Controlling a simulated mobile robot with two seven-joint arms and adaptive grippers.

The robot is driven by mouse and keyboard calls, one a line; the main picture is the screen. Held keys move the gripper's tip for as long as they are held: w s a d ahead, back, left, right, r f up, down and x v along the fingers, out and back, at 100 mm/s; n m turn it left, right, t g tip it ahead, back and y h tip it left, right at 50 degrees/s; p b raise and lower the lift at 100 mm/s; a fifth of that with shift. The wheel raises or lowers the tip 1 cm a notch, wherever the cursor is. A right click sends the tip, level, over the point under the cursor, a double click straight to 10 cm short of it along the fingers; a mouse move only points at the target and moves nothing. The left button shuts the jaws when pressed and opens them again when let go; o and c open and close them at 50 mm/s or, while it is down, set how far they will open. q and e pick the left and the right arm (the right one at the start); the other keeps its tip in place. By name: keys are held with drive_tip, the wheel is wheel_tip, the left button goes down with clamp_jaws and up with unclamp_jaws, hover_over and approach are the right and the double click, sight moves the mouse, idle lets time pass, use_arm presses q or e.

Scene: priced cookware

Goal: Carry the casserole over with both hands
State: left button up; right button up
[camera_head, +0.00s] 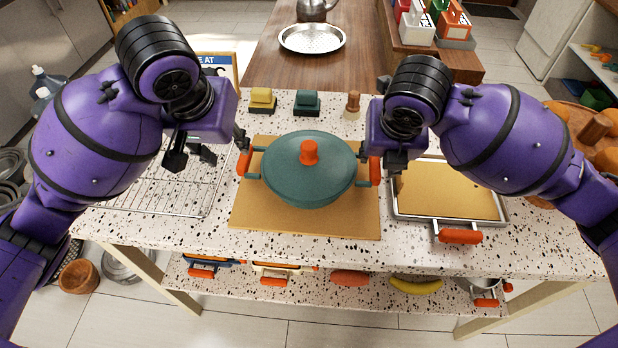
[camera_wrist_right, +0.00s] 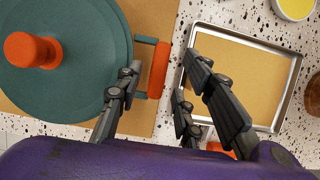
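The casserole (camera_head: 308,182) is a teal lidded pot with an orange knob and orange grips on its side handles. It stands level on a tan board (camera_head: 310,222) at the middle of the speckled table. My left gripper (camera_head: 212,149) is open, its fingers spread near the left handle (camera_head: 244,163); contact cannot be told. My right gripper (camera_head: 378,160) is open at the right handle (camera_head: 375,171). In the right wrist view the right gripper (camera_wrist_right: 161,66) has its fingers on either side of the orange handle grip (camera_wrist_right: 158,70), with gaps showing.
A wire rack (camera_head: 150,195) lies left of the board. A metal tray (camera_head: 448,190) with a tan surface and orange handle lies to the right. Yellow and teal blocks (camera_head: 262,100) (camera_head: 307,103) stand behind the casserole. A wooden counter (camera_head: 330,72) with a perforated metal dish (camera_head: 312,38) extends beyond.

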drive_tip(key=shift+v, duration=2.4)
drive_tip(key=shift+f, duration=0.1)
